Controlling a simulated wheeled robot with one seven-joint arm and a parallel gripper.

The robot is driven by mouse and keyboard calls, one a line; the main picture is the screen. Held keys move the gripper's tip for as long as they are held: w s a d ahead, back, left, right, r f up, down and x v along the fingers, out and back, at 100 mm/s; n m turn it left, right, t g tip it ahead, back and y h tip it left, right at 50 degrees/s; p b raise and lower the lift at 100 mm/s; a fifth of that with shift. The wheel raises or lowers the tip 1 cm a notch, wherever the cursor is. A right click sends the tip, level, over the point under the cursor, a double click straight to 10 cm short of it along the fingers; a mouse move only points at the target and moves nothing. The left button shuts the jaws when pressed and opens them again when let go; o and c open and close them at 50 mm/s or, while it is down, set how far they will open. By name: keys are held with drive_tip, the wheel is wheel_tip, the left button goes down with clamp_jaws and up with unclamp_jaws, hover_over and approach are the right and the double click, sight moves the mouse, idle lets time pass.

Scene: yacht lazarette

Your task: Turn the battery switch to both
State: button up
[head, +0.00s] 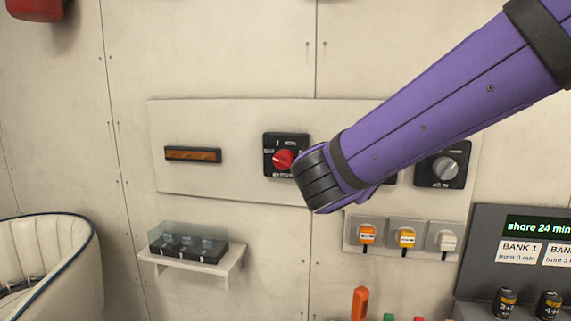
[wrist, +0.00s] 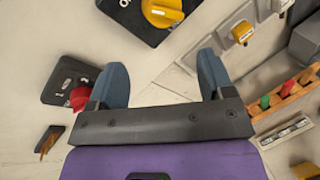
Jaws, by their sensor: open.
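A black square switch panel with a red knob (head: 284,159) is on the wall left of my arm's end; its small lettering is hard to read, and it looks like the battery switch. The red knob also shows in the wrist view (wrist: 80,98), just left of my left finger; I cannot tell if they touch. My gripper (wrist: 162,70) is open with nothing between its two blue-grey fingers. In the head view my purple arm hides the fingers. A second switch with a yellow knob (wrist: 162,12) is ahead of the fingers in the wrist view; my arm mostly covers it in the head view.
A switch with a grey knob (head: 446,164) is to the right. An amber display (head: 193,155) is to the left. Below are a shelf with a clear-covered box (head: 188,245), several coloured plugs (head: 407,237) and a bank display (head: 535,226). A white seat (head: 50,262) stands at lower left.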

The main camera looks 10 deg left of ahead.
sight(282, 163)
drive_tip(key=s+a+f+n+t+y, duration=0.1)
drive_tip(key=s+a+n+t+y, duration=0.2)
drive_tip(key=a, duration=0.5)
drive_tip(key=a+n+y, duration=0.2)
drive_tip(key=a+n, duration=0.2)
drive_tip(key=a, duration=0.3)
drive_tip(key=w, duration=0.7)
drive_tip(key=w+a, duration=0.1)
drive_tip(key=w, duration=0.2)
drive_tip(key=shift+w+a, duration=0.1)
drive_tip(key=shift+w, duration=0.25)
drive_tip(key=shift+c, duration=0.4)
drive_tip(key=c, duration=0.8)
